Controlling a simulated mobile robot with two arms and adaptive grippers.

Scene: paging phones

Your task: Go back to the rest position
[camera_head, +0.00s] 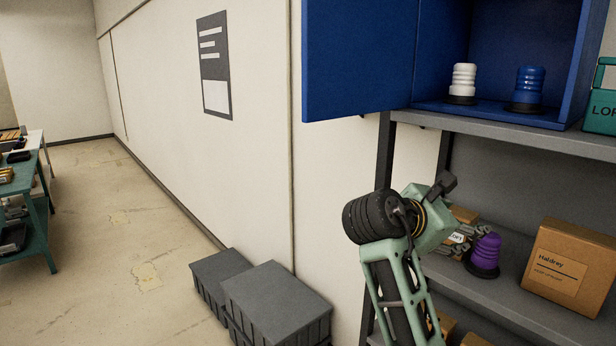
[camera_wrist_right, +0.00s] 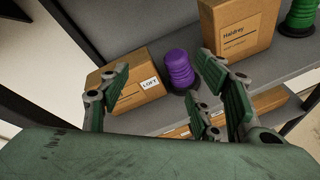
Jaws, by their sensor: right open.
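My right gripper (camera_head: 469,240) reaches in over the lower shelf in the head view. In the right wrist view its fingers (camera_wrist_right: 163,72) are spread open, with nothing held between them. A purple ribbed piece with a dark base (camera_head: 486,252) stands upright on the shelf just beyond the fingers; it also shows in the right wrist view (camera_wrist_right: 179,70). I cannot tell whether a finger touches it. My left gripper is not in view.
Cardboard boxes (camera_head: 570,268) (camera_wrist_right: 141,88) stand on the grey shelf (camera_head: 470,290) on both sides of the purple piece. Above, an open blue cabinet (camera_head: 360,55) holds white (camera_head: 463,82) and blue (camera_head: 528,88) ribbed pieces.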

